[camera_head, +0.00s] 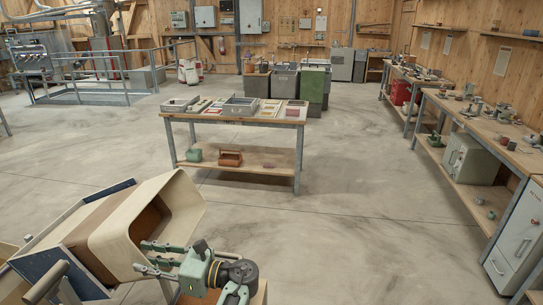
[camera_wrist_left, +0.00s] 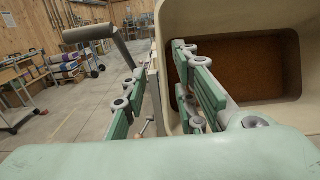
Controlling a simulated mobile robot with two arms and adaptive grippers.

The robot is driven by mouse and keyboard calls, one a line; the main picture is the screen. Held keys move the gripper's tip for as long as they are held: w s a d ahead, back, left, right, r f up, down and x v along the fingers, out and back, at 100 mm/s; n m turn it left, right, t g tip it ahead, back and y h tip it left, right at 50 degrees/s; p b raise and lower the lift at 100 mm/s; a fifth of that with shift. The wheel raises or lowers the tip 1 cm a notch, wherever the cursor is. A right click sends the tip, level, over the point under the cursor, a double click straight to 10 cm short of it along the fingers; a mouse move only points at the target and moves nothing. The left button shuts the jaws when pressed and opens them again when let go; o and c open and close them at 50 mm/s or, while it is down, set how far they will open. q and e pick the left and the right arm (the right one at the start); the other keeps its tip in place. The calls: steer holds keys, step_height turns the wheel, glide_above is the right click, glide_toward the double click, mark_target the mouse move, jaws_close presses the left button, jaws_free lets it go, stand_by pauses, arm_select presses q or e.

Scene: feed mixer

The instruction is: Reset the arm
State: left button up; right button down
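My left gripper (camera_head: 148,258) is in the lower left of the head view, in front of the lower rim of a large cream hopper (camera_head: 120,235). Its two green and grey fingers are spread apart, and nothing is seen held between them. In the left wrist view the gripper (camera_wrist_left: 158,90) also shows open. The hopper rim (camera_wrist_left: 260,108) lies behind and beside the right finger there, with a brown interior (camera_wrist_left: 240,70). I cannot tell whether a finger touches the rim. My right gripper is not in view.
A grey bar handle (camera_head: 48,282) stands left of the hopper; it also shows in the wrist view (camera_wrist_left: 90,33). A table (camera_head: 240,121) with trays stands ahead. Workbenches (camera_head: 490,130) line the right side. The middle floor is clear.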

mark_target(132, 260)
arm_select(q)
steer(key=shift+d+f+t+h, duration=0.15)
steer(key=shift+d+f, duration=0.1)
steer(key=shift+d, duration=0.35)
steer(key=shift+d+f+t+h, duration=0.15)
steer(key=shift+d+f, duration=0.05)
steer(key=shift+d, duration=0.35)
steer(key=a, duration=0.7)
steer(key=shift+w+a, duration=0.3)
steer(key=shift+a, duration=0.1)
step_height(132, 260, down, 2)
steer(key=shift+d+b, duration=0.1)
steer(key=shift+b, duration=1.05)
steer(key=shift+d+f+b, duration=0.3)
steer(key=shift+d+b, duration=0.1)
steer(key=shift+b, duration=0.1)
